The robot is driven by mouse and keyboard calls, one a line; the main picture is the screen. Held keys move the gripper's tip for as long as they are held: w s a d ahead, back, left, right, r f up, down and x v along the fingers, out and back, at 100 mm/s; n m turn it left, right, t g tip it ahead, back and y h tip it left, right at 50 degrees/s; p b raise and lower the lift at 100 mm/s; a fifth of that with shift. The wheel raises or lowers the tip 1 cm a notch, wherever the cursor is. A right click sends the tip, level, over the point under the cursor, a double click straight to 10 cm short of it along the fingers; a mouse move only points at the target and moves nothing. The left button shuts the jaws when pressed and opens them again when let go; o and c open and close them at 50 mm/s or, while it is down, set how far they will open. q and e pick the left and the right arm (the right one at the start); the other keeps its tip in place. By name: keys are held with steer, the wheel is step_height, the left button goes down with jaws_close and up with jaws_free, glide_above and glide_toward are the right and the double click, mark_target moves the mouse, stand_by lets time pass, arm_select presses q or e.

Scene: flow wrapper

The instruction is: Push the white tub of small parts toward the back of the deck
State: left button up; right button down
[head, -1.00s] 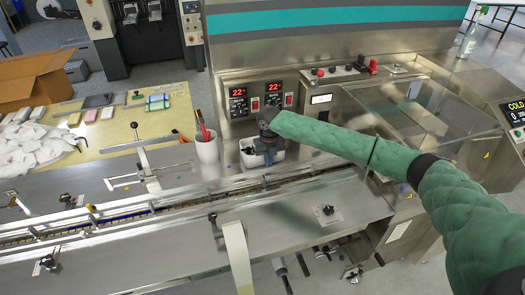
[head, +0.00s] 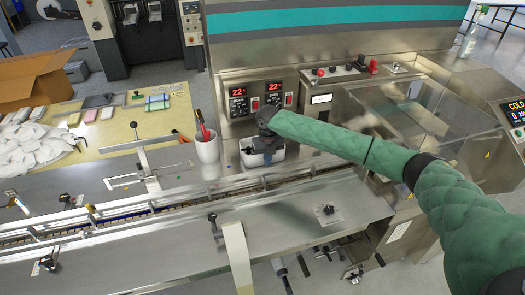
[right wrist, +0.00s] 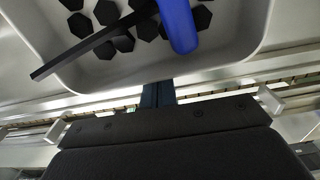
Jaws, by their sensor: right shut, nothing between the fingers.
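The white tub (head: 249,160) stands on the machine's steel deck, below the red number displays. In the right wrist view the tub (right wrist: 262,22) holds several black hexagonal parts, a thin black bar and a blue handle. My right gripper (head: 268,158) is shut and empty, pointing down at the tub's near side and hiding part of it. In the right wrist view its dark blue fingers (right wrist: 158,94) are at the outside of the near wall; I cannot tell if they touch it. My left gripper is not in view.
A white cup (head: 207,154) with red-handled tools stands just left of the tub. The machine's upright panel (head: 325,118) rises behind it. A rail and conveyor channel (head: 170,208) run along the front. A clear cover (head: 415,110) is to the right.

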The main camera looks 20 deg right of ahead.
steer(key=shift+w, duration=0.6)
steer(key=shift+w, duration=0.35)
steer(key=shift+w+b, duration=0.35)
steer(key=shift+w+a+b, duration=0.1)
steer(key=shift+w+b, duration=0.35)
steer(key=shift+w, duration=0.95)
steer(key=shift+w, duration=0.1)
steer(key=shift+w+r, duration=0.15)
